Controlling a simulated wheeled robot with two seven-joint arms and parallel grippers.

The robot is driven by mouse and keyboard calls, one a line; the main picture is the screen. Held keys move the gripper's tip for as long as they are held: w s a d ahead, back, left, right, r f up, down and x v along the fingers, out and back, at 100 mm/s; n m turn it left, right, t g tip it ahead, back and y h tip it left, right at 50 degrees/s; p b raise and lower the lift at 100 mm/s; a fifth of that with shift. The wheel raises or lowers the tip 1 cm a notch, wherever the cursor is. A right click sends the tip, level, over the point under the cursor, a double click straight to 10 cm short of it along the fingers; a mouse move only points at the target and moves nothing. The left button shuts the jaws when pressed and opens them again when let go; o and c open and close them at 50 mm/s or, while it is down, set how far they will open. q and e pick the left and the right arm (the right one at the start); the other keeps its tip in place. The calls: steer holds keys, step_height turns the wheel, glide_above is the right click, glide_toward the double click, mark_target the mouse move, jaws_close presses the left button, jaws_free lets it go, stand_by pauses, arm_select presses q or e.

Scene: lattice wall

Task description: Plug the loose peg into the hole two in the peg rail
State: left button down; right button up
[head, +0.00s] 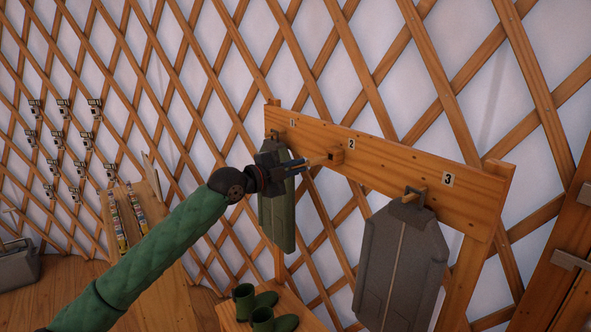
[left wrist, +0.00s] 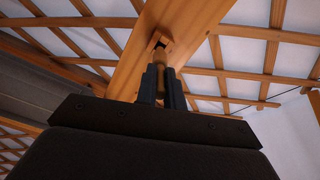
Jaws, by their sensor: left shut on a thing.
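The wooden peg rail (head: 400,162) runs across the lattice wall, with labels 1, 2 and 3. My left gripper (head: 301,167) is shut on the loose peg (head: 317,161), a light wooden rod pointing at the block. In the left wrist view the peg (left wrist: 164,58) stands between the fingers, its tip close to the opening. I cannot tell whether the tip touches or enters it. My right gripper is not in view.
A green garment (head: 278,215) hangs under label 1, just behind my gripper. A grey garment (head: 402,265) hangs from a peg (head: 414,195) under label 3. Green boots (head: 262,308) stand on a wooden bench below.

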mark_target(307, 163)
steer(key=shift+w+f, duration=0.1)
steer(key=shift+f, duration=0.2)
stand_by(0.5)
arm_select(q)
steer(key=shift+b+x, duration=0.65)
steer(key=shift+x, duration=1.35)
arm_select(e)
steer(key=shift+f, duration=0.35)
arm_select(q)
steer(key=c, duration=1.4)
jaws_free()
steer(key=shift+c, duration=0.2)
